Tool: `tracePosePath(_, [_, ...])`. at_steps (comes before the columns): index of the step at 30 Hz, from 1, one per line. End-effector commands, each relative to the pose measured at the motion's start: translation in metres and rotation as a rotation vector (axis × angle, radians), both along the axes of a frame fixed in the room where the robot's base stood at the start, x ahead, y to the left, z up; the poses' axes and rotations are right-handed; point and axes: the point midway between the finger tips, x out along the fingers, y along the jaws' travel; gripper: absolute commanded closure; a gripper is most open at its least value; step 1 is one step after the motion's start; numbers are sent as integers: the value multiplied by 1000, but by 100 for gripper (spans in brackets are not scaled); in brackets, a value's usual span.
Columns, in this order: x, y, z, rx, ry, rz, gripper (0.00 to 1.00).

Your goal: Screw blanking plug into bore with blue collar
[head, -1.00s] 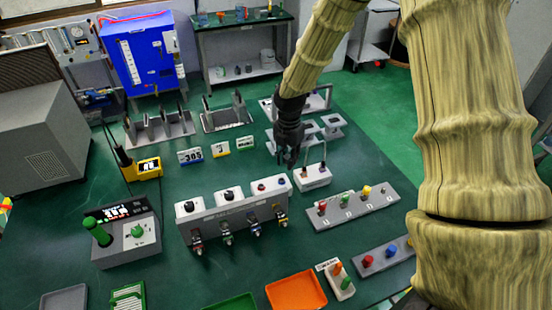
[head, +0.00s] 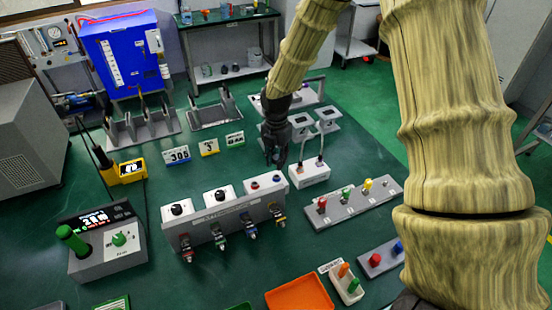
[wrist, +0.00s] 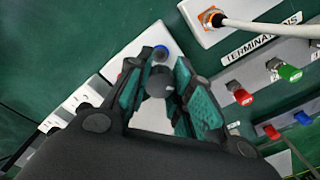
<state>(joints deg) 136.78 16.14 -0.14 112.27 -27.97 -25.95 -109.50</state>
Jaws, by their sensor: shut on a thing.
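My gripper (head: 277,160) points down just above the right-hand white block (head: 262,190) of the grey bench stand. In the wrist view its teal-padded fingers (wrist: 168,85) are shut on a dark grey round piece, seemingly the blanking plug (wrist: 160,80). The bore with the blue collar (head: 277,178) is on that block's top, beside a bore with a red collar (head: 254,186). The blue collar also shows in the wrist view (wrist: 160,52), just beyond the plug. The plug appears apart from the collar, but the gap is hard to judge. The plug's lower end is hidden.
A white terminal box (head: 310,174) with cables stands close to the right of the gripper. A grey strip (head: 350,207) with coloured terminals lies farther right. Two more white blocks (head: 219,196) with black knobs share the stand. An orange tray (head: 300,293) lies in front.

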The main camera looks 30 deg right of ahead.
Motion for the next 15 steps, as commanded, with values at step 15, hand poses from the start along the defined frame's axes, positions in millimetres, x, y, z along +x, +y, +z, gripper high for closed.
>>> tracePosePath(15, [0, 1, -21, -1, 1, 2, 99])
